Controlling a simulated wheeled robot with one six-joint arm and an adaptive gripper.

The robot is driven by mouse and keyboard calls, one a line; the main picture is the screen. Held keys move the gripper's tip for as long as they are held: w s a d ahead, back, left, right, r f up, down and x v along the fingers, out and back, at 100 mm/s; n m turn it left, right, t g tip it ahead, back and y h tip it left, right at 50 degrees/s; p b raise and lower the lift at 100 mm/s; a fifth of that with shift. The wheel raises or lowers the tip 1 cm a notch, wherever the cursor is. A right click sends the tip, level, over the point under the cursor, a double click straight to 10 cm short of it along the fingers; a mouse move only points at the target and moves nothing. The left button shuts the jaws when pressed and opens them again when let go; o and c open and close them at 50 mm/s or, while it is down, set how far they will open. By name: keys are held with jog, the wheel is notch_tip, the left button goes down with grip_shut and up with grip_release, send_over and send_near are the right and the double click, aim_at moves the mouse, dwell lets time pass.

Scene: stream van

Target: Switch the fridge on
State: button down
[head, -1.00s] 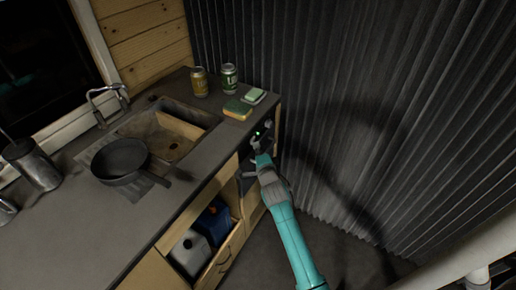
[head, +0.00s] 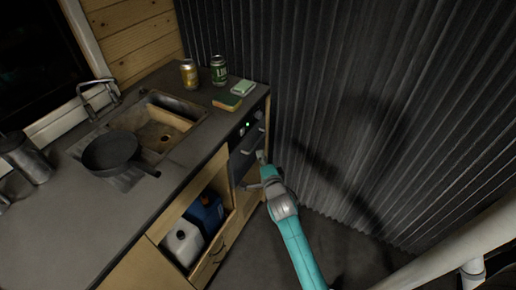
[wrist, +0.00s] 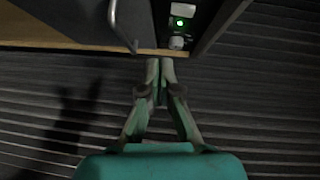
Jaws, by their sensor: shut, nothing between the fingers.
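The fridge (head: 243,156) is the dark unit built in under the right end of the counter. Its control panel is at the top of its front. A small green light (head: 248,124) glows there, and it also shows lit in the wrist view (wrist: 180,22). A pale round knob (wrist: 178,42) sits beside the light in the wrist view. A curved handle (wrist: 122,24) is to the left of it. My gripper (wrist: 160,63) is shut and empty, its tips a little apart from the knob in the picture. In the head view, my gripper (head: 262,158) is in front of the fridge, lower than the light.
The counter (head: 60,235) holds a sink (head: 178,107), a dark pan (head: 110,152), two cans (head: 218,69), and sponges (head: 227,102). An open cupboard below holds a blue jug (head: 206,214) and a white one. A corrugated wall (head: 370,110) stands close on the right.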

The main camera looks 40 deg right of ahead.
jog(key=shift+f+v, duration=0.15)
jog(key=shift+v, duration=0.75)
jog(key=shift+f+v, duration=0.15)
jog(key=shift+v, duration=0.75)
jog(key=shift+a, duration=0.1)
jog(key=s+a+f+n+y, duration=0.2)
jog(key=s+a+n, duration=0.3)
jog(key=s+a, duration=0.3)
jog(key=s+a+f+n+y, duration=0.2)
jog(key=s+a+n, duration=0.3)
jog(key=s, duration=0.5)
jog(key=s+a+r+n+y, duration=0.1)
jog(key=s+a+r+n, duration=0.1)
jog(key=s, duration=0.5)
jog(key=s+a+r+n+y, duration=0.1)
jog(key=s+a+r+n, duration=0.2)
jog(key=s+r+n, duration=0.2)
jog(key=s+a+r+n+y, duration=0.1)
jog(key=s+a+r+n, duration=0.2)
jog(key=s, duration=0.7)
jog(key=shift+a+r+n+g, duration=0.3)
jog(key=shift+r+n, duration=0.1)
jog(key=shift+n, duration=0.6)
jog(key=c, duration=1.9)
grip_release()
